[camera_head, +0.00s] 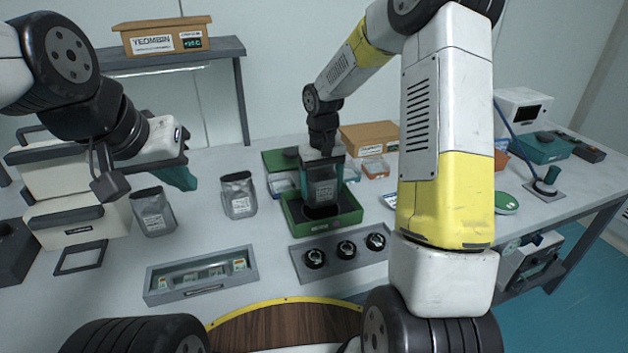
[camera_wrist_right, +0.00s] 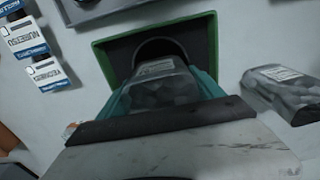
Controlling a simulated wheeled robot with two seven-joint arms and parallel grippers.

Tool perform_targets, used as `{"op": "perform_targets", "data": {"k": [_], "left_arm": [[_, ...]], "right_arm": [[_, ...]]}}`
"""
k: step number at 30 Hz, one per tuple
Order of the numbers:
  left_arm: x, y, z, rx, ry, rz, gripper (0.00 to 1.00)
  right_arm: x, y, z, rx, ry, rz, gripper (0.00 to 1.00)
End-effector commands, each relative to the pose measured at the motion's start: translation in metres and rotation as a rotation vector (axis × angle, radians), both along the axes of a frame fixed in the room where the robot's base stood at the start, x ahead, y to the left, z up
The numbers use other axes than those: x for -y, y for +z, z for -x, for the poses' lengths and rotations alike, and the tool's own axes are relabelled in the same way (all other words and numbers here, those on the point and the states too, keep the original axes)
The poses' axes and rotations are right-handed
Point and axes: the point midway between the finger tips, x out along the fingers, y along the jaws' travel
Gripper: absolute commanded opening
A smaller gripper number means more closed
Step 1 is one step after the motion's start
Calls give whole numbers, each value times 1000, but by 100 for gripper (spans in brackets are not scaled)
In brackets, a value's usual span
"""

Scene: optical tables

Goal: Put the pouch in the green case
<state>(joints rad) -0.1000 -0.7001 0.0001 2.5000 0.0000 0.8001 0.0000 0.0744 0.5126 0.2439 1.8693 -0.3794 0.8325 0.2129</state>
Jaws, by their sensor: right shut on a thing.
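The green case (camera_head: 338,222) is an open shallow tray with a dark round shape inside, in the middle of the table. It also shows in the right wrist view (camera_wrist_right: 212,40). My right gripper (camera_head: 322,196) points down over the case, shut on a grey pouch (camera_wrist_right: 162,88) with a pale label. The pouch's lower end is at or just over the case; I cannot tell whether it touches the bottom. Two more grey pouches, one left (camera_head: 153,212) and one nearer the case (camera_head: 238,195), stand on the table. My left gripper (camera_head: 180,176) is up at the left, its jaw gap unclear.
A grey panel with several black knobs (camera_head: 346,250) lies just in front of the case. A long clear-topped box (camera_head: 200,276) is at front left. Cardboard boxes (camera_head: 368,136) stand behind the case. A white machine (camera_head: 72,205) is at far left.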

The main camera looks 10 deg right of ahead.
Motion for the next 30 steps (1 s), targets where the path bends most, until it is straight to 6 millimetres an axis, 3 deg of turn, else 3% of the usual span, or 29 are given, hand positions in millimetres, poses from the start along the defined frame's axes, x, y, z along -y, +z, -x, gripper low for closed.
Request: {"op": "perform_targets", "data": {"k": [3,14,15,18,30], "left_arm": [[0,0,0,0,0,0,0],[0,0,0,0,0,0,0],[0,0,0,0,0,0,0],[0,0,0,0,0,0,0],[0,0,0,0,0,0,0]], "right_arm": [[-1,-18,1,-2,0,-1,23],[-1,-22,0,1,0,0,23],[-1,-23,0,1,0,0,78],[-1,-23,0,1,0,0,98],[-1,-17,0,2,-1,0,98]]}}
